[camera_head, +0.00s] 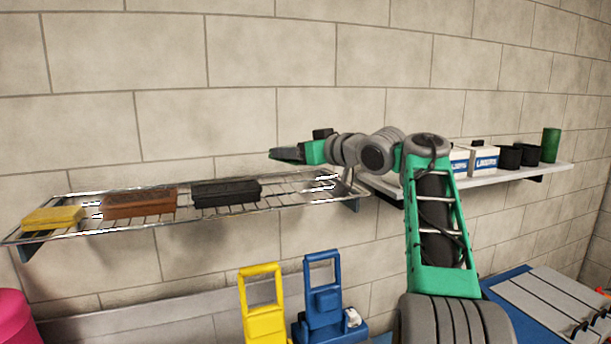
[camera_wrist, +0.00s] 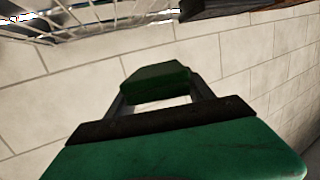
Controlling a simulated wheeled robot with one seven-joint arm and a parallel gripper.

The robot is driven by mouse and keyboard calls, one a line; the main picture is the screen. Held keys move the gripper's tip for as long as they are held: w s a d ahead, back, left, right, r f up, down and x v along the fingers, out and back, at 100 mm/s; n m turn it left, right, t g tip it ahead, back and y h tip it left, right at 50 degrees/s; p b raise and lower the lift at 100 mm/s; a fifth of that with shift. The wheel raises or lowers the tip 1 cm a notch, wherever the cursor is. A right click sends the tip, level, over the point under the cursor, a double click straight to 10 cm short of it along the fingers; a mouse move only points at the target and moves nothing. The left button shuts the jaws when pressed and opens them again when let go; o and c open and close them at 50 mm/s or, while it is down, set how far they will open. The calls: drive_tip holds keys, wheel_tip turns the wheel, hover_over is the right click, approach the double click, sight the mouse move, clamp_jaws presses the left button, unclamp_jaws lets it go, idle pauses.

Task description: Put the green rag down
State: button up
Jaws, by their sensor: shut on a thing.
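The green rag (camera_wrist: 156,80) looks like a small folded block in the wrist view. My gripper (camera_wrist: 157,95) is shut on it, with one finger at each side. In the head view my gripper (camera_head: 284,154) points left. It appears above the level of the wire shelf (camera_head: 292,190), to the right of the black brush (camera_head: 226,192). The rag is hard to tell apart from the dark fingers in that view. How far out from the wall it is held, I cannot tell.
A brown brush (camera_head: 140,203) and a yellow block (camera_head: 54,218) lie further left on the wire shelf. The shelf's right part looks bare. A white shelf (camera_head: 500,174) at right bears white boxes (camera_head: 483,160), black cups (camera_head: 510,157) and a green cylinder (camera_head: 550,145).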

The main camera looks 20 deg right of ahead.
sight(306, 191)
drive_tip(key=w+d+f, duration=0.1)
drive_tip(key=f, duration=0.1)
drive_tip(key=w+d+f, duration=0.1)
drive_tip(key=d+f, duration=0.1)
drive_tip(key=f, duration=0.1)
drive_tip(key=d+f, duration=0.1)
drive_tip(key=f, duration=0.2)
drive_tip(key=shift+w+d+p, duration=0.15)
drive_tip(key=shift+w+p, duration=0.2)
drive_tip(key=shift+w, duration=0.05)
drive_tip(key=shift+s+f, duration=0.1)
drive_tip(key=shift+f, duration=0.25)
drive_tip(key=shift+f, duration=0.15)
drive_tip(key=shift+f, duration=0.15)
drive_tip(key=o, duration=1.5)
